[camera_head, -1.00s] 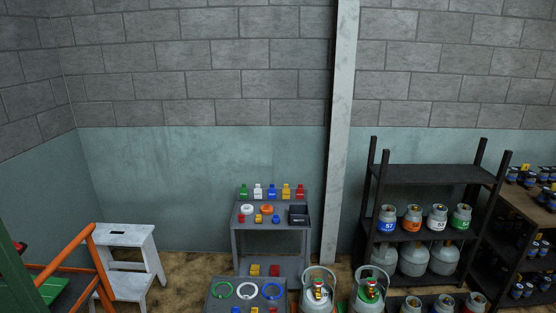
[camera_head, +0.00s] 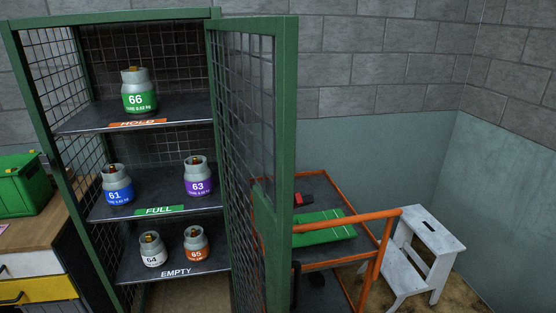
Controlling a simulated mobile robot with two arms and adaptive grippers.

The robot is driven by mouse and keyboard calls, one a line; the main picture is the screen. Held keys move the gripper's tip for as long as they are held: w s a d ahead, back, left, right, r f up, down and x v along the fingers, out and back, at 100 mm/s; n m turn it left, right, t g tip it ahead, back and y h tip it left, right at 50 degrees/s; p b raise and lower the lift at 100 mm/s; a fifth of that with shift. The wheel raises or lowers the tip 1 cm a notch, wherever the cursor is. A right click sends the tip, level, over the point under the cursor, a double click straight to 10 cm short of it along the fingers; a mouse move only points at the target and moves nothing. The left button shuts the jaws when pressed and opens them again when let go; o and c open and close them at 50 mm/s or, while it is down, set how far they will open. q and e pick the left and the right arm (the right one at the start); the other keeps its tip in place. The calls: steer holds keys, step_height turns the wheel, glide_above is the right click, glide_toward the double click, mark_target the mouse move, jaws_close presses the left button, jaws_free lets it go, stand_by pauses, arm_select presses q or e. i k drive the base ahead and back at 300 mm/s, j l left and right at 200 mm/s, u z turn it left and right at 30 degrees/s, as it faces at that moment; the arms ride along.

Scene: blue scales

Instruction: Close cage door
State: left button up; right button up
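A green-framed cage (camera_head: 213,13) with mesh sides stands at the left of the head view. Its door (camera_head: 285,120) is hinged at the cage's right side and stands open, swung out toward me. A dark handle shows low on the door's free edge. Gas cylinders stand on the shelves: 66 (camera_head: 138,92) on the HOLD shelf, 61 (camera_head: 117,185) and 63 (camera_head: 198,176) on the FULL shelf, 64 (camera_head: 152,250) and 65 (camera_head: 196,244) on the EMPTY shelf. Neither of my grippers is in view.
An orange-railed cart (camera_head: 345,232) with a green item on top stands right behind the door. A white step stool (camera_head: 420,250) is by the right wall. A wooden-topped cabinet (camera_head: 35,232) with a green box (camera_head: 22,187) stands left of the cage.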

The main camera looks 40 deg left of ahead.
mark_target(275, 224)
steer(key=i+l+u, duration=0.15)
steer(key=u, duration=0.3)
steer(key=i+l+u, duration=0.2)
steer(key=u, duration=0.25)
steer(key=i+l+u, duration=0.1)
steer(key=u, duration=0.35)
steer(key=l+u, duration=0.45)
steer(key=i+l+u, duration=0.1)
steer(key=l+u, duration=0.15)
steer(key=u, duration=0.2)
steer(key=l+u, duration=0.35)
steer(key=l, duration=0.4)
